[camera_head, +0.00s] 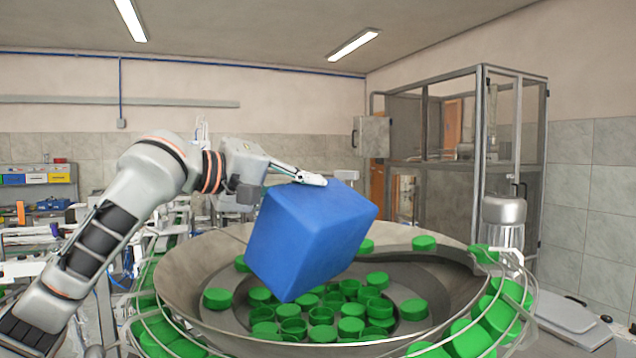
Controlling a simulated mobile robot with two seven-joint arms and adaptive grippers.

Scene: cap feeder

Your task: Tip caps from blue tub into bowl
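The blue tub (315,238) is held up over the metal bowl (195,262), strongly tilted, with its outer bottom and sides facing me. Its opening and inside are hidden. My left gripper (312,180) reaches in from the left and meets the tub's upper edge. Its fingertips seem closed on that edge, though one finger is hidden behind the tub. Many green caps (321,333) lie in the middle of the bowl below the tub, some open side up. A few caps (424,243) lie on the bowl's sloped track. My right gripper is not in view.
A wire-railed chute with green caps (472,338) curves around the bowl's right side, and more caps (160,335) sit at the left. A metal cylinder (504,212) stands right of the bowl. A framed glass enclosure (450,160) stands behind. Shelves with bins (38,178) are far left.

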